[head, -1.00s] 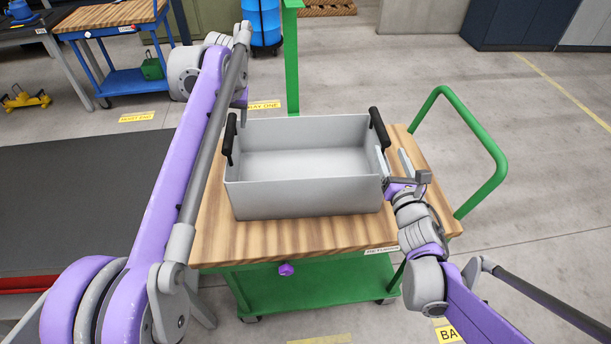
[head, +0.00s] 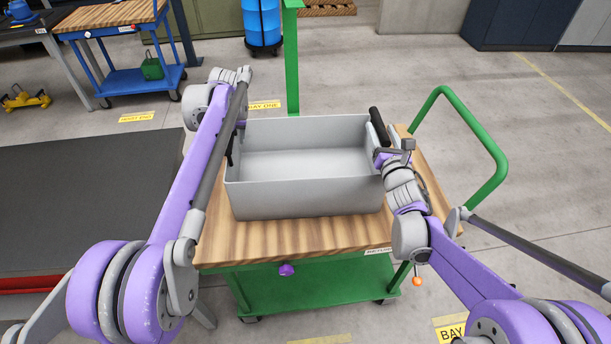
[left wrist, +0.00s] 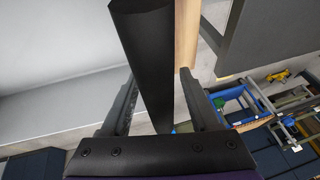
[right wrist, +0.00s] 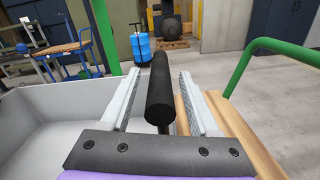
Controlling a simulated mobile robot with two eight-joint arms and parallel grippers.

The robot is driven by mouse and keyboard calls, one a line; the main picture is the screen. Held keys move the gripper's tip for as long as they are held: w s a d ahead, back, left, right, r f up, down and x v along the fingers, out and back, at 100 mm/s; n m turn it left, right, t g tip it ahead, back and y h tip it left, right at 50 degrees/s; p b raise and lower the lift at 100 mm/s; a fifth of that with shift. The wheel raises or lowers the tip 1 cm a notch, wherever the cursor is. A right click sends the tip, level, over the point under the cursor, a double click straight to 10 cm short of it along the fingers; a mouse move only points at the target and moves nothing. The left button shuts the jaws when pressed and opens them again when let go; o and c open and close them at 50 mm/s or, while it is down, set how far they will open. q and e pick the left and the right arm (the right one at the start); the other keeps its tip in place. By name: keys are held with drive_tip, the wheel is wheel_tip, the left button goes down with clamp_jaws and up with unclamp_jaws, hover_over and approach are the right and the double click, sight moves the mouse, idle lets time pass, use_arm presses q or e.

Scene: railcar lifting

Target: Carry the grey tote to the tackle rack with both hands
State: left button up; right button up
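The grey tote (head: 300,190) is an open, empty box on the wooden top of a green cart. It has a black bar handle at each end. Its left handle (left wrist: 146,50) runs between the fingers of my left gripper (left wrist: 157,74), which stand apart on both sides. In the head view my left arm mostly hides that gripper. Its right handle (right wrist: 160,82) lies between the spread fingers of my right gripper (right wrist: 161,74), with gaps on both sides. In the head view the right gripper (head: 384,150) is at the tote's right end. I cannot identify the tackle rack.
The green cart (head: 320,293) has a tall green post (head: 292,60) behind the tote and a green hoop rail (head: 490,150) at right. A dark-topped table (head: 80,200) stands left. A blue cart (head: 140,82) stands at back left. Floor at right is open.

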use_arm(q)
clamp_jaws()
use_arm(e)
clamp_jaws()
use_arm(q)
drive_tip(key=shift+r, duration=0.1)
idle(0.8)
